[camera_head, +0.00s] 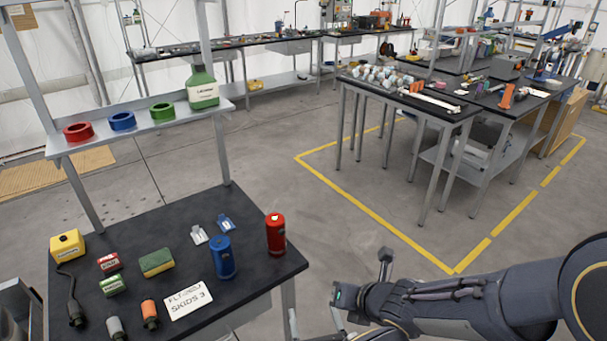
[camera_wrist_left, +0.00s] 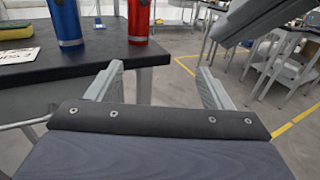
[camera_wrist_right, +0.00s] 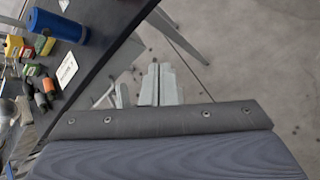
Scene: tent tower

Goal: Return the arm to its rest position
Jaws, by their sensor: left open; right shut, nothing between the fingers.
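My left gripper (camera_wrist_left: 160,86) is open and empty in the left wrist view, with its fingers wide apart. It is low beside the right edge of the black table (camera_wrist_left: 115,55). In the head view it shows only partly at the bottom (camera_head: 316,319). My right gripper (camera_wrist_right: 160,85) is shut and empty in the right wrist view, its fingers together over grey floor. My right arm (camera_head: 445,305) comes in from the right in the head view, its wrist close to the left gripper. Neither gripper touches anything on the table.
A red can (camera_head: 276,234) and a blue can (camera_head: 222,257) stand near the table's right edge. A sign card (camera_head: 188,301), sponge (camera_head: 156,262) and yellow box (camera_head: 67,245) lie left of them. A shelf (camera_head: 145,128) stands behind. Open floor (camera_head: 340,225) lies right of the table.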

